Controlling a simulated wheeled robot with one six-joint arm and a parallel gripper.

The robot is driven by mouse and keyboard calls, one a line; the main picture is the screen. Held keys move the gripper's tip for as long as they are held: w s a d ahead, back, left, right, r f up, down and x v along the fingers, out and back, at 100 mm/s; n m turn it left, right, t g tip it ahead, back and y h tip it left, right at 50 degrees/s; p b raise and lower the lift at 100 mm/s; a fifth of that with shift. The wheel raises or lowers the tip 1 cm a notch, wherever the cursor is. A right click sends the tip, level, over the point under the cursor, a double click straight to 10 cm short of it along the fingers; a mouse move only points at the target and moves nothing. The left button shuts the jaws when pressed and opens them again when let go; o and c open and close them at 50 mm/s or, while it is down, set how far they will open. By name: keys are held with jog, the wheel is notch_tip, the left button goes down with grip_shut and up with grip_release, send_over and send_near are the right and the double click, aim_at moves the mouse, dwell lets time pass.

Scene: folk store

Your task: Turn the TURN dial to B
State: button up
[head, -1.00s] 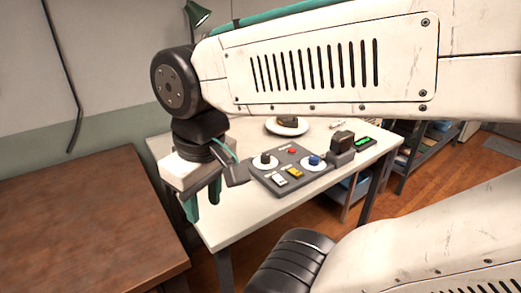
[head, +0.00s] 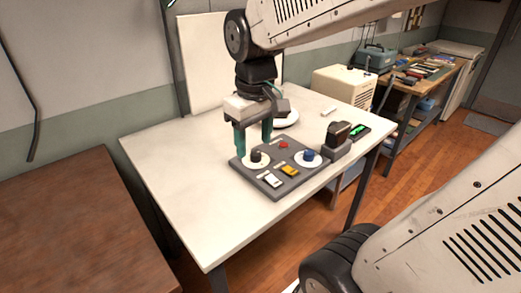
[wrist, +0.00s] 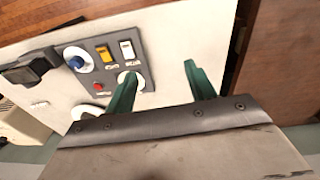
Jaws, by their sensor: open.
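A dark grey control panel (head: 270,192) lies on the white table. It has a black knob on a white disc (head: 256,158) at its left and a blue knob (head: 308,155) on a white disc at its right. The labels are too small to read, so I cannot tell which is TURN. My gripper (head: 253,146) is open and empty, with green fingers pointing down by the black knob. In the wrist view the left finger hides the black knob, and part of its white disc (wrist: 148,84) shows; the blue knob (wrist: 76,63) is farther left.
The panel also carries a red button (head: 283,144), a yellow switch (head: 290,171) and a white switch (head: 271,180). The white table (head: 190,190) is clear at left and front.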

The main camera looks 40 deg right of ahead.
jog(key=w+d+f+n, duration=0.1)
jog(key=w+d+f, duration=0.15)
jog(key=w, duration=0.25)
jog(key=w+d+f, duration=0.2)
jog(key=w+d, duration=0.2)
jog(key=w, duration=0.1)
send_over(256, 154)
jog(key=shift+n+g, duration=0.3)
jog(key=shift+g, duration=0.1)
jog(key=f, duration=0.5)
jog(key=shift+a+f, duration=0.15)
jog(key=shift+a, duration=0.1)
jog(key=shift+d+f, duration=0.15)
jog(key=shift+f, duration=0.2)
notch_tip(256, 154, down, 7)
jog(key=shift+w+d+f, duration=0.1)
jog(key=shift+d+f, duration=0.05)
jog(key=c, duration=1)
